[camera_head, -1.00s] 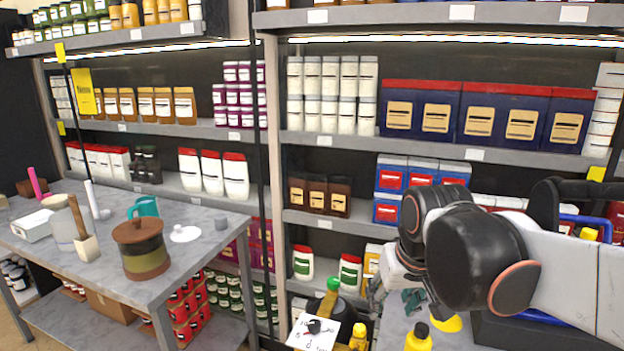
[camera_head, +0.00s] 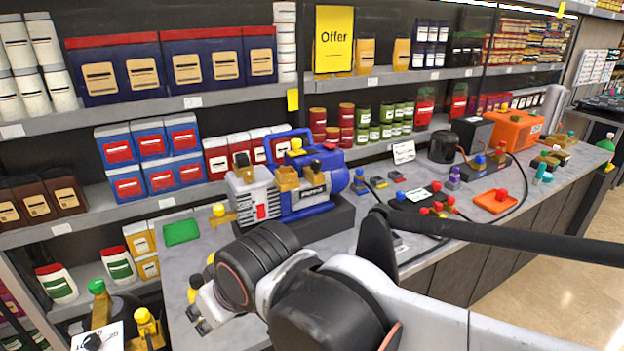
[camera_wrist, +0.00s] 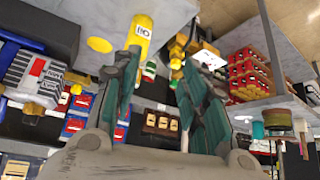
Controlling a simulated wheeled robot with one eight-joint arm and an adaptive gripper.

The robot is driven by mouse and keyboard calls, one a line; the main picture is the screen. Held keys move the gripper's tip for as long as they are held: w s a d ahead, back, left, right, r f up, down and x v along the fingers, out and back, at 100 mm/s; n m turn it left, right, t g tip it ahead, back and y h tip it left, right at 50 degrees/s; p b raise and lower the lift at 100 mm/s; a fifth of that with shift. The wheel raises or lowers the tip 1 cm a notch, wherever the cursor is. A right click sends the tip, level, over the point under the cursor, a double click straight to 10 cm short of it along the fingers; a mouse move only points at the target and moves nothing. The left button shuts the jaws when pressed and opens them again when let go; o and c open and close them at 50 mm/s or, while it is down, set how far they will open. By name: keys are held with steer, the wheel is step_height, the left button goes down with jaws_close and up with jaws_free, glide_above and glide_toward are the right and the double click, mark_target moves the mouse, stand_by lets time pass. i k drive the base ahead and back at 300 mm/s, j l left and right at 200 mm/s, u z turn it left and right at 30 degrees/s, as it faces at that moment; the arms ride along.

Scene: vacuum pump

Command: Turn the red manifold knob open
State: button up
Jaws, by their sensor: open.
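The manifold (camera_head: 416,196) is a dark block with several red knobs (camera_head: 437,187) on the workbench, right of the blue and white vacuum pump (camera_head: 312,190). Which knob the task means, and how it is turned, I cannot tell. My gripper (camera_head: 197,318) is low at the left front of the bench, well left of the manifold and apart from it. In the wrist view, my gripper (camera_wrist: 158,64) shows two teal fingers spread apart with nothing between them. The pump shows there at left, upside down; I cannot make out the manifold.
Shelves of boxed goods stand behind the bench (camera_head: 345,240). A green pad (camera_head: 181,231) lies left of the pump. An orange-red plate with a red knob (camera_head: 502,195) and an orange case (camera_head: 514,130) are farther right. Yellow-capped bottles (camera_head: 147,325) stand at lower left. My arm crosses the foreground.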

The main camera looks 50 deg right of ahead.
mark_target(436, 185)
steer(key=z, duration=2.3)
